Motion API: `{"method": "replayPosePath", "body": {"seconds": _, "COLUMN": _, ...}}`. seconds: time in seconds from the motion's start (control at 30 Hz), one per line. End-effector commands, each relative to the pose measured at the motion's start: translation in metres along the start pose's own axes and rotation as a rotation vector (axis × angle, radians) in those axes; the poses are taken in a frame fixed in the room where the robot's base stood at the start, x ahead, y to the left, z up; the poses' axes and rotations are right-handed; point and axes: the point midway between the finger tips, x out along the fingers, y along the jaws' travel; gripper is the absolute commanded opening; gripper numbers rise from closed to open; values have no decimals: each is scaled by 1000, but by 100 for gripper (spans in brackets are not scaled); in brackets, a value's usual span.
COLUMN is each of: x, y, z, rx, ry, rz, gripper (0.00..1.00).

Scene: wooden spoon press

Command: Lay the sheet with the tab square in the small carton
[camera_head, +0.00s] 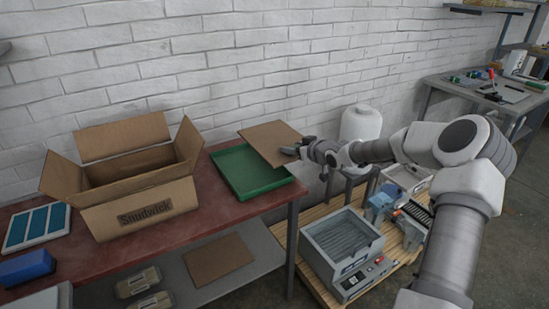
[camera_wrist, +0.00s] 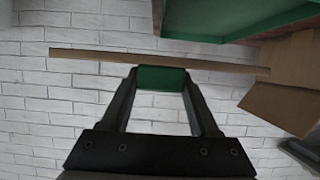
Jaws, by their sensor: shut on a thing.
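The brown sheet (camera_head: 269,141) is held out flat, slightly tilted, over the right end of the green tray. In the wrist view the sheet (camera_wrist: 100,55) shows nearly edge-on as a thin strip. My gripper (camera_head: 291,151) is shut on its right edge; a green piece (camera_wrist: 162,79) sits between the fingertips, and I cannot tell if it is the tab. The open carton (camera_head: 140,215), flaps spread, stands on the red table left of the tray. Its floor is hidden. It also shows in the wrist view (camera_wrist: 285,105).
The green tray (camera_head: 235,178) lies on the red table (camera_head: 205,205) between carton and sheet. A blue-panelled frame (camera_head: 37,226) and a blue block (camera_head: 27,266) lie at left. Another brown sheet (camera_head: 219,260) lies on the lower shelf. A grey machine (camera_head: 342,245) stands on a pallet.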

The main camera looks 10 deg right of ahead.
Motion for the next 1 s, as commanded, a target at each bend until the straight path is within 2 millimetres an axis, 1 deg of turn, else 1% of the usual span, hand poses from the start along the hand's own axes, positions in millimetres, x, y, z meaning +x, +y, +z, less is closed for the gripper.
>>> {"method": "replayPosePath", "body": {"seconds": 0.03, "x": 6, "y": -8, "z": 6, "rx": -6, "ry": -1, "rz": -3, "gripper": 6}}
{"method": "replayPosePath", "body": {"seconds": 0.07, "x": 8, "y": -12, "z": 8, "rx": -5, "ry": 0, "rz": -2, "gripper": 6}}
{"method": "replayPosePath", "body": {"seconds": 0.4, "x": 42, "y": -78, "z": 38, "rx": -3, "ry": 1, "rz": -3, "gripper": 6}}
{"method": "replayPosePath", "body": {"seconds": 0.57, "x": 56, "y": -104, "z": 50, "rx": -3, "ry": 1, "rz": -1, "gripper": 6}}
{"method": "replayPosePath", "body": {"seconds": 0.63, "x": 61, "y": -101, "z": 64, "rx": 1, "ry": -1, "rz": 2, "gripper": 6}}
{"method": "replayPosePath", "body": {"seconds": 0.73, "x": 65, "y": -101, "z": 74, "rx": -1, "ry": 1, "rz": 3, "gripper": 7}}
{"method": "replayPosePath", "body": {"seconds": 0.83, "x": 67, "y": -101, "z": 79, "rx": 0, "ry": 1, "rz": 2, "gripper": 6}}
{"method": "replayPosePath", "body": {"seconds": 1.0, "x": 68, "y": -101, "z": 80, "rx": -1, "ry": 1, "rz": 2, "gripper": 6}}
